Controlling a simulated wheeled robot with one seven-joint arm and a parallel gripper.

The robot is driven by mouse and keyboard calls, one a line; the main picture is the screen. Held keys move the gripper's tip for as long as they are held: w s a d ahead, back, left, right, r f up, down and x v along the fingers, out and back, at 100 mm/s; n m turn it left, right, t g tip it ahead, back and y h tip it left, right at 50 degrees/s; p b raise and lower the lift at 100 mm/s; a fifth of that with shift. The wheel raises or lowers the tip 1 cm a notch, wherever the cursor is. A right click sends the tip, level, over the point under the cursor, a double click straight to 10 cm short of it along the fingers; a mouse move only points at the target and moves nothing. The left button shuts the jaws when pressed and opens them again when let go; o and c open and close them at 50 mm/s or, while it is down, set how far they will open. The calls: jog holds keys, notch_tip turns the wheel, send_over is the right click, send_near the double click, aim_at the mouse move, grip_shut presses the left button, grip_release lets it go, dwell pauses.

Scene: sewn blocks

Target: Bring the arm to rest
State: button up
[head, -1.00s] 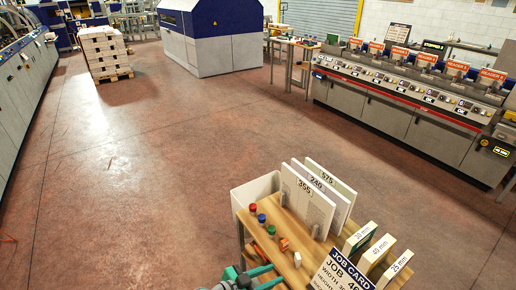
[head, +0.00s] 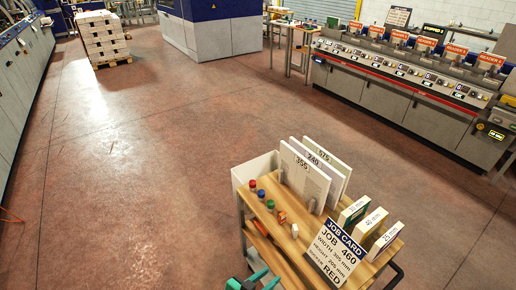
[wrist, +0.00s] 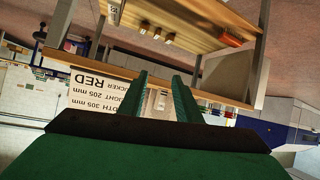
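My gripper (head: 256,282) shows only as a green bit at the bottom edge of the head view, in front of the wooden cart (head: 285,255). In the wrist view my gripper (wrist: 159,92) has its two green fingers apart, with nothing between them. The job card (wrist: 90,90) appears upside down behind the fingers in that view. It reads JOB 460, 305 mm, 205 mm and RED on the cart in the head view (head: 338,252). Most of my arm is out of the head view.
The cart carries upright boards (head: 305,178), thickness blocks (head: 385,242) and coloured pegs (head: 261,194). A long machine (head: 400,90) stands at the back right, a stacked pallet (head: 103,38) at the back left. The floor (head: 140,180) left of the cart is clear.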

jog(key=s+a+f+n+t+y, duration=0.1)
jog(key=s+a+f+n+y, duration=0.15)
jog(key=s, duration=0.55)
jog(key=s+a+f+n+t+y, duration=0.1)
jog(key=s+f+n+y, duration=0.1)
jog(key=s+n+y, duration=0.35)
jog(key=s+r+t, duration=0.4)
jog(key=s+r, duration=1.2)
jog(key=shift+s+r+m, duration=0.25)
jog(key=shift+r+m, duration=0.05)
jog(key=shift+m, duration=0.1)
jog(key=shift+d, duration=0.1)
